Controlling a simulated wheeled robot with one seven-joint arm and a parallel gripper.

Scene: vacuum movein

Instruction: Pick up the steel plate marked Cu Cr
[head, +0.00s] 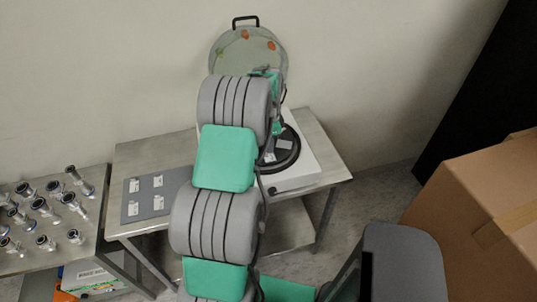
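A grey board (157,196) lies on the left part of the steel table, with several small white-labelled pieces on it. The labels are too small to read, so I cannot tell which piece is marked Cu Cr. Small flat plates (285,145) also show inside the black ring (290,158) of the white device; their marks cannot be read either. My grey and green arm reaches up across the middle of the view, over the table. My gripper is hidden behind the arm's own links, and its fingers do not show.
A round lid (247,52) with a black handle stands raised behind the white device (312,172). A second table (75,258) at left holds several metal pipe fittings (75,200). A cardboard box (480,215) stands at right. Bare floor (350,212) shows between table and box.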

